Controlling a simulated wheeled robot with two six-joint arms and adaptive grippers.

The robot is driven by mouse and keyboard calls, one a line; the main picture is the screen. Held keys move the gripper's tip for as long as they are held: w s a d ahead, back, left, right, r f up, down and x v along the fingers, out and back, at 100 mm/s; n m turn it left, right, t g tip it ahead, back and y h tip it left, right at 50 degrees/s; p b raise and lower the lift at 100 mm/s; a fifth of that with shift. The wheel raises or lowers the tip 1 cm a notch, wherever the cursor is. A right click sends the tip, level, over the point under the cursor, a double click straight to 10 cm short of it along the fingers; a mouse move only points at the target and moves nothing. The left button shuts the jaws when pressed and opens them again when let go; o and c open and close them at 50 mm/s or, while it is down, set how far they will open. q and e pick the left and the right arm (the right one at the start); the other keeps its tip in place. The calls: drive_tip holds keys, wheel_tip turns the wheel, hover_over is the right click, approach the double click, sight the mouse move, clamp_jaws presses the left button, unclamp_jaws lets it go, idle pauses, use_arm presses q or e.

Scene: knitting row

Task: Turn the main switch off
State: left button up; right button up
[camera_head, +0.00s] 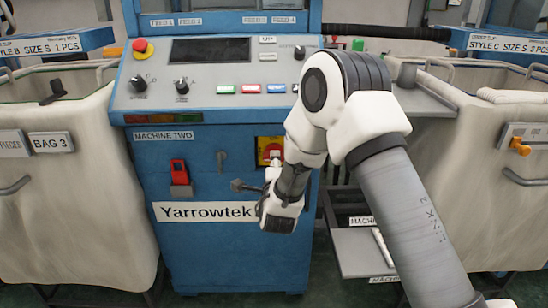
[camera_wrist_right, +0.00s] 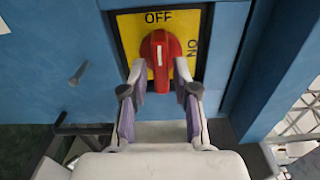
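The main switch is a red rotary handle (camera_wrist_right: 161,62) on a yellow plate (camera_wrist_right: 128,24) marked OFF at the top and ON at the right. The handle stands upright, and its white mark lines up with OFF. In the head view the switch (camera_head: 270,149) is partly hidden behind my right gripper (camera_head: 274,166). In the right wrist view that gripper (camera_wrist_right: 160,80) has its fingers apart, one on each side of the handle's lower part. I cannot tell whether the fingertips touch it. My left gripper is not in view.
The blue machine cabinet (camera_head: 215,250) carries a console with buttons, knobs and a red emergency stop (camera_head: 140,46). Fabric bins stand at the left (camera_head: 80,200) and right (camera_head: 480,190). An open drawer (camera_head: 358,254) sits low at the right.

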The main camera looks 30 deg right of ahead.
drive_tip(key=v, duration=0.5)
drive_tip(key=shift+s, duration=0.2)
idle(0.3)
